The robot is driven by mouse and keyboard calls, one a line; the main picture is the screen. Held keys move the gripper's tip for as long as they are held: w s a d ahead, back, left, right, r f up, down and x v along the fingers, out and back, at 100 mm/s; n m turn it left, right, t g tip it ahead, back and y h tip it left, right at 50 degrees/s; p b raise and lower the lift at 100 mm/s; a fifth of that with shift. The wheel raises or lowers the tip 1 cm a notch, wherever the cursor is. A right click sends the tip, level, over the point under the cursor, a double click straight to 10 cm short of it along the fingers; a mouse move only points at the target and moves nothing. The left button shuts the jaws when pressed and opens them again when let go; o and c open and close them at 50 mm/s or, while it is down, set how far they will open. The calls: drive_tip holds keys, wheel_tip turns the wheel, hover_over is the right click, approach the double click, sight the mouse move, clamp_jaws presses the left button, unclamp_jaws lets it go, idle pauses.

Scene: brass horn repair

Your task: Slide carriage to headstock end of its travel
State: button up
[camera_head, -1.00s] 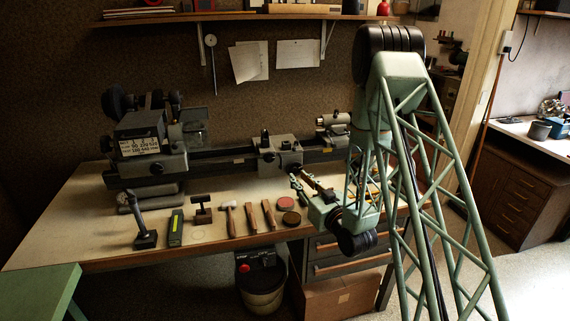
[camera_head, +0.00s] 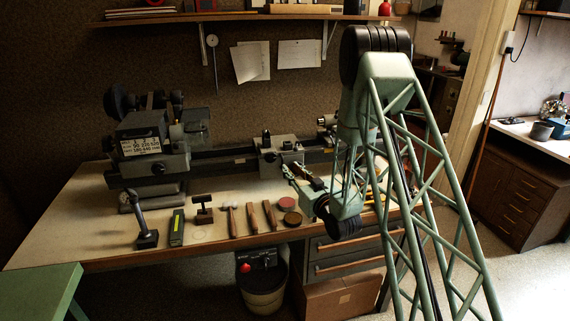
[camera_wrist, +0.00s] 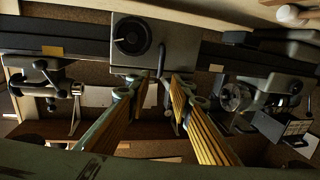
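The grey lathe carriage (camera_head: 267,156) sits on the bed, to the right of the headstock (camera_head: 150,148) with a clear gap of bed between them. In the wrist view the carriage (camera_wrist: 178,42) is at the top middle, with a round black handwheel (camera_wrist: 132,36) on its front. The headstock's chuck (camera_wrist: 236,96) shows to the right there. My gripper (camera_head: 291,172) is in front of the carriage, near its right part. Contact with the carriage cannot be told.
The tailstock (camera_head: 327,121) is right of the carriage, partly behind my arm. The bed (camera_head: 222,153) left of the carriage looks clear.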

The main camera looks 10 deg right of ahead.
sight(285, 162)
drive_tip(key=shift+x, duration=3.3)
clamp_jaws()
